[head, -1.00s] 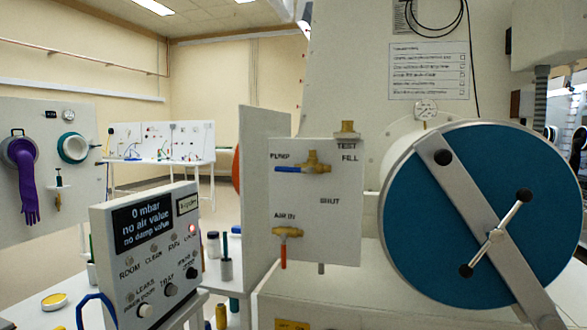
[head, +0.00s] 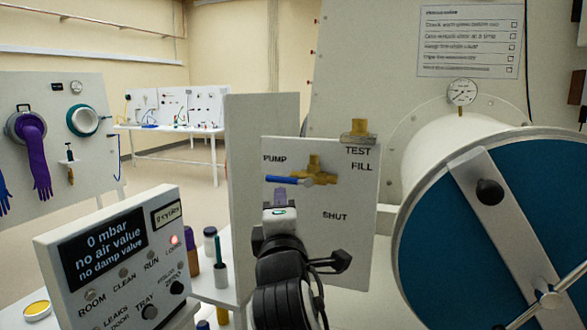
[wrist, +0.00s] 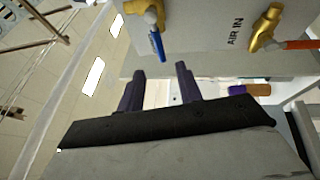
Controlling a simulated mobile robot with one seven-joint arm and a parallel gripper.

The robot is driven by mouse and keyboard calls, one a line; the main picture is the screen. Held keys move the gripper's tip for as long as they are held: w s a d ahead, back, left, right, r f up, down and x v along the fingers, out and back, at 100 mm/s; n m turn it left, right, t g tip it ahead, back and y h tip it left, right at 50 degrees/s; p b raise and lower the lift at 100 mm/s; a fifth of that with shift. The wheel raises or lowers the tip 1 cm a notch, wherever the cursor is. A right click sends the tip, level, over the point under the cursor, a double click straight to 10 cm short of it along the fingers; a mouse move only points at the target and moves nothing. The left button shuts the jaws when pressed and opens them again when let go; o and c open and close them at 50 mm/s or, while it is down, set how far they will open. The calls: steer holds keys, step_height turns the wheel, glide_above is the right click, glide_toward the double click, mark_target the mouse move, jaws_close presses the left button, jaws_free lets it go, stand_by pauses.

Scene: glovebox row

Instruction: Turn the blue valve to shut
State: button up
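The blue valve is a blue lever (head: 288,181) on a brass body (head: 317,172), mounted on a white panel (head: 355,245). The lever lies about level and points left, under the word PUMP; the word SHUT is printed lower right. In the wrist view the blue lever (wrist: 157,45) hangs just beyond my fingertips, in line with the gap between them. My gripper (wrist: 160,70) is open with two dark purple fingers, and nothing is between them. In the head view my gripper (head: 280,197) is just below the lever; whether they touch is unclear there.
The red-handled AIR IN valve (wrist: 297,45) is beside it in the wrist view; my arm hides it in the head view. A control box (head: 115,255) stands left, and a big blue round door (head: 460,245) right. A brass TEST FILL fitting (head: 358,133) tops the panel.

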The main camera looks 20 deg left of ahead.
mark_target(279, 182)
steer(key=p+x, duration=0.3)
steer(key=x, duration=0.9)
steer(key=shift+s+a+r+p, duration=0.1)
steer(key=shift+r+p, duration=0.1)
steer(key=shift+p, duration=0.2)
steer(key=shift+w+a, duration=0.2)
steer(key=shift+w, duration=0.35)
jaws_close()
